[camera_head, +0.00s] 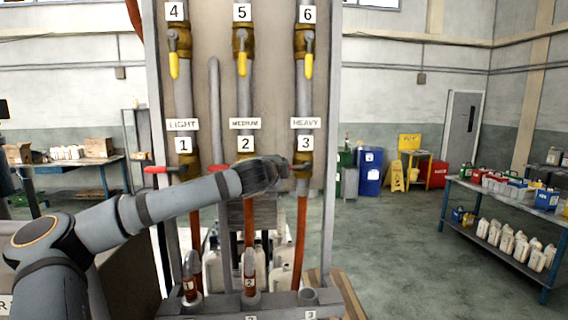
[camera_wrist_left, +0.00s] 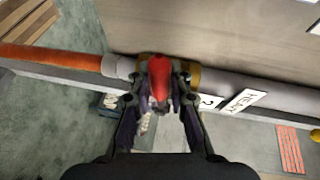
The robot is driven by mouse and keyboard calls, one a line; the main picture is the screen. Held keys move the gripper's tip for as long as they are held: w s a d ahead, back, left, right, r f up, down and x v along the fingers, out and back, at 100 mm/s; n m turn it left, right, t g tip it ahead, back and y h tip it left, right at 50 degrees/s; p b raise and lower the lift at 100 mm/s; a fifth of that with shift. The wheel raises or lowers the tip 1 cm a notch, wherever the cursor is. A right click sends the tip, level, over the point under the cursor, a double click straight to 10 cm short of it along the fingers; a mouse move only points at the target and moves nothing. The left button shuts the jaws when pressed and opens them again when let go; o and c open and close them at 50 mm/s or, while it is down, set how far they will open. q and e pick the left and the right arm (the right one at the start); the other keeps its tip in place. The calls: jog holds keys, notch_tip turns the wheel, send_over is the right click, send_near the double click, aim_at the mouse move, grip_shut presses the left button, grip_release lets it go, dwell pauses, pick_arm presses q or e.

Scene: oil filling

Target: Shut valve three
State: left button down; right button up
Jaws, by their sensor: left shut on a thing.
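Valve three (camera_head: 303,160) is a brass fitting on the right-hand pipe, under the plate numbered 3 and the HEAVY label. In the head view my left gripper (camera_head: 284,167) is at this valve and hides its handle. The left wrist view shows the red handle (camera_wrist_left: 159,75) pointing toward the camera, between the two fingers of my left gripper (camera_wrist_left: 160,95). The gripper is shut on this handle. The brass valve body (camera_wrist_left: 193,76) shows behind it. My right gripper is in neither view.
Valve one's red handle (camera_head: 156,170) points left. My left arm covers most of valve two. Yellow handles hang down on valves four (camera_head: 174,65), five (camera_head: 242,63) and six (camera_head: 308,66). A shelf with bottles (camera_head: 512,243) stands at right. Floor (camera_head: 400,250) between is clear.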

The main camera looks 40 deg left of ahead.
pick_arm(q)
jog(key=shift+r+p, duration=0.45)
jog(key=shift+a+m, duration=0.1)
jog(key=shift+m, duration=0.2)
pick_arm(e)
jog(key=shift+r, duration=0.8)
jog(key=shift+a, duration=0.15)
pick_arm(q)
jog(key=c, duration=1.4)
grip_release()
jog(key=shift+o, duration=0.9)
jog(key=shift+w+a+f+g, duration=0.1)
jog(key=shift+f+g, duration=0.1)
jog(key=shift+g, duration=0.1)
jog(key=shift+r, duration=0.15)
